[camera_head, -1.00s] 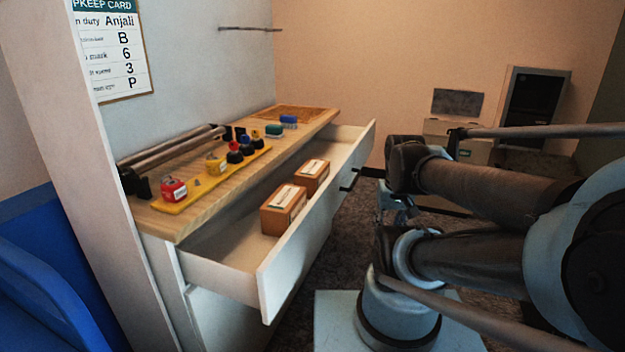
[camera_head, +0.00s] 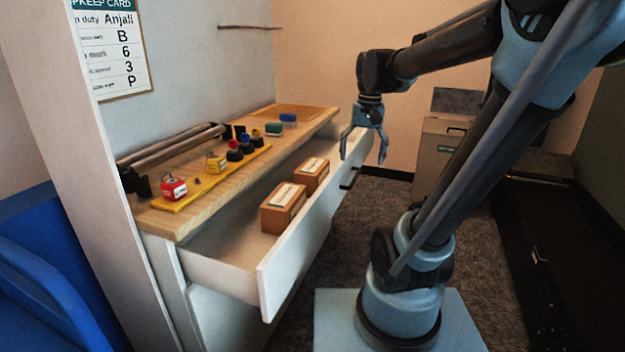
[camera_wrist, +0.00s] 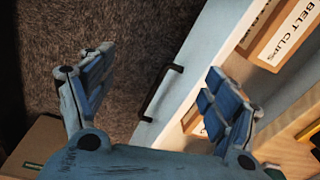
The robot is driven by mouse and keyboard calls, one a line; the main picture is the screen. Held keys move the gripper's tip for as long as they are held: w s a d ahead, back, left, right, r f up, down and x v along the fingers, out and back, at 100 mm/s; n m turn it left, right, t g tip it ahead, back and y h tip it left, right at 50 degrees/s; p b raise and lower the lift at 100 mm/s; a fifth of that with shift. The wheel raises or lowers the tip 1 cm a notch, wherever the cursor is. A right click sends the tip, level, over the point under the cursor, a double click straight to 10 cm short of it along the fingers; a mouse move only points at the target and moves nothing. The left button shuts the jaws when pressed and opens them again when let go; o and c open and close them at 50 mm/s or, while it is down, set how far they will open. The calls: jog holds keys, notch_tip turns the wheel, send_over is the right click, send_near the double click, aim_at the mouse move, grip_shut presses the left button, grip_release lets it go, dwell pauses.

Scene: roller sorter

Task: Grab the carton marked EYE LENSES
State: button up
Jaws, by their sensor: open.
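Two brown cartons with pale labels stand in the open drawer, a nearer carton (camera_head: 283,212) and a farther carton (camera_head: 312,178). Their print is too small to read in the head view. In the wrist view, a carton at the top right reads BELT CLIPS (camera_wrist: 292,30). A brown and white patch (camera_wrist: 194,122) shows partly behind the right finger; no print is legible on it. I cannot see the words EYE LENSES. My gripper (camera_head: 364,149) is open and empty, pointing down near the drawer's far end. Its spread fingers also show in the wrist view (camera_wrist: 157,72).
The drawer front (camera_head: 300,250) with its black handle (camera_wrist: 161,92) lies close to my gripper. The wooden worktop (camera_head: 190,218) above the drawer holds a yellow rack (camera_head: 215,178) and small items. A box (camera_head: 438,150) stands on the floor behind. Carpet beside the drawer is clear.

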jog(key=w+a+r+g, duration=0.1)
jog(key=w+a+r, duration=0.4)
jog(key=w, duration=0.4)
jog(key=m+g, duration=0.1)
jog(key=m, duration=0.1)
send_near(313, 165)
jog(key=f, duration=0.3)
jog(key=s+f, duration=0.1)
jog(key=f, duration=0.6)
jog(key=shift+s+a+f, duration=0.15)
jog(key=shift+a+f, duration=0.05)
jog(key=shift+a, duration=0.15)
jog(key=c, duration=1.1)
